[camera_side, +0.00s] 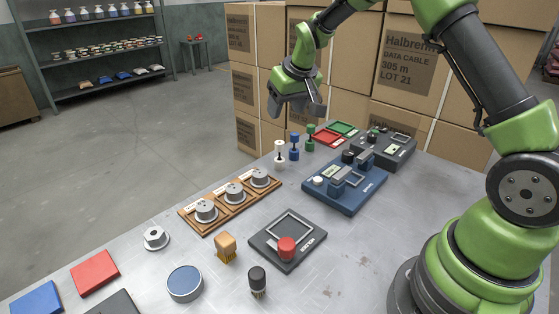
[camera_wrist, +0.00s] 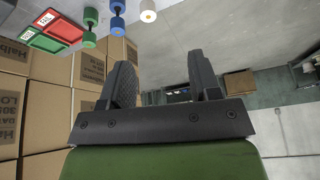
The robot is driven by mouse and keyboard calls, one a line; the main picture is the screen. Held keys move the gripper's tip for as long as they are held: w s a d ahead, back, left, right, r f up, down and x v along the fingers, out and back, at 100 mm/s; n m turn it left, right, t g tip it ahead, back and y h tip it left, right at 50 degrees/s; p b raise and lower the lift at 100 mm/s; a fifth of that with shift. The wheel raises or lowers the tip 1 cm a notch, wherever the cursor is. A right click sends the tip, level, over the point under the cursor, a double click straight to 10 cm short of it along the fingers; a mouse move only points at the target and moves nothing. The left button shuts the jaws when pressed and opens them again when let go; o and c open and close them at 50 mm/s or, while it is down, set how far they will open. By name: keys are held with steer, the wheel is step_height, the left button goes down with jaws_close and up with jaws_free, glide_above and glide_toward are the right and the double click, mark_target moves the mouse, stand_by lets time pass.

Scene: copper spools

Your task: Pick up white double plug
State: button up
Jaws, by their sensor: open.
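The white double plug (camera_side: 280,153), a dumbbell shape, stands upright on the table at the left of a row of three plugs. In the wrist view it shows at the top edge (camera_wrist: 148,12), partly cut off. A blue double plug (camera_side: 294,146) and a green double plug (camera_side: 310,137) stand to its right. My gripper (camera_side: 293,108) is open and empty, above and apart from the plugs. Its two fingers (camera_wrist: 165,85) are spread in the wrist view, with nothing between them.
Red and green trays (camera_side: 324,141) lie behind the plugs. A blue device (camera_side: 345,200) stands to the right, and a wooden holder with several grey spools (camera_side: 220,218) to the left. Stacked cardboard boxes (camera_side: 262,60) rise behind the table.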

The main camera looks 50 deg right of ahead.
mark_target(280, 143)
steer(key=x, duration=0.4)
steer(key=d+x, duration=0.1)
steer(key=x, duration=0.4)
steer(key=s+x, duration=0.1)
steer(key=x, duration=0.3)
steer(key=shift+w+d+f, duration=0.2)
steer(key=shift+d+f, duration=0.1)
steer(key=shift+f, duration=0.2)
steer(key=shift+c, duration=0.5)
jaws_close()
